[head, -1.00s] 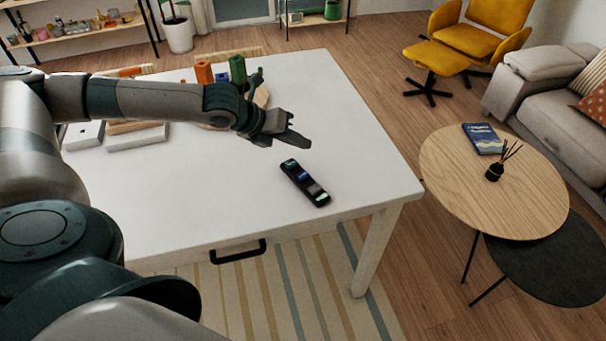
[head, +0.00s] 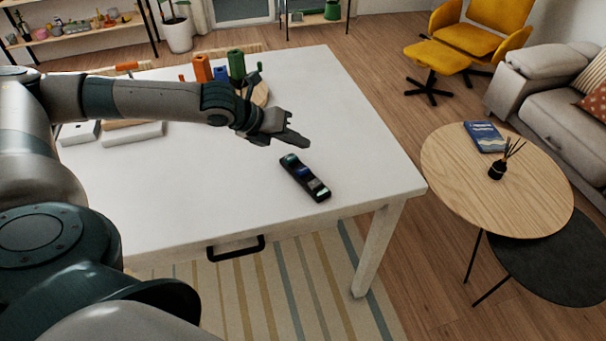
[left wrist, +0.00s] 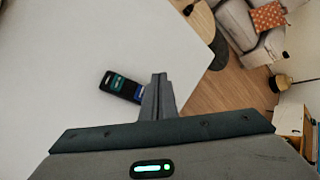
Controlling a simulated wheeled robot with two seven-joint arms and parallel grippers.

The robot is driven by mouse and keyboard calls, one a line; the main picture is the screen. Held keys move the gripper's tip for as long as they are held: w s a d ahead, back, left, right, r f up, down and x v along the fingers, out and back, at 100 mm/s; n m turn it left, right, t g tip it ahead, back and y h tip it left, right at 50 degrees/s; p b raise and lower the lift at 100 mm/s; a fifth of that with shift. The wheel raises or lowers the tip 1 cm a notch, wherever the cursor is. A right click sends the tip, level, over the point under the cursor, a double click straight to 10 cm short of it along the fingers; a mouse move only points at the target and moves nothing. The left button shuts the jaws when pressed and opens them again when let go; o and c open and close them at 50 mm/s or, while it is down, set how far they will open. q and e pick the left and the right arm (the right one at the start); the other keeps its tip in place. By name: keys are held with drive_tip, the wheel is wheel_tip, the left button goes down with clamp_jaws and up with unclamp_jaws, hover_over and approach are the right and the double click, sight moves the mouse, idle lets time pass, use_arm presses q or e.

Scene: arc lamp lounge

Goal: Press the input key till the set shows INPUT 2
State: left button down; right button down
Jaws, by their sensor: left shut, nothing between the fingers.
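A black remote (head: 304,178) with green, blue and pale keys lies on the white table (head: 200,196), right of the middle. My left gripper (head: 304,143) is shut and empty, above the table by the far end of the remote. In the left wrist view the remote (left wrist: 121,86) shows just left of my shut fingertips (left wrist: 159,78), which hide part of it. I cannot tell the height of the fingertips over it. No television screen shows in either view. My right gripper is not in view.
A round wooden side table (head: 450,185) with a blue book (head: 484,137) stands at the right. The table's front is clear.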

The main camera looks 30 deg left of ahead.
sight(299, 171)
use_arm(q)
wheel_tip(299, 171, down, 4)
drive_tip(key=b, duration=0.3)
drive_tip(key=shift+r+b, duration=0.1)
drive_tip(key=shift+b, duration=0.25)
drive_tip(key=shift+f+b, duration=0.35)
drive_tip(key=shift+f, duration=0.85)
idle(0.6)
drive_tip(key=shift+f, duration=0.1)
drive_tip(key=shift+f+p, duration=0.35)
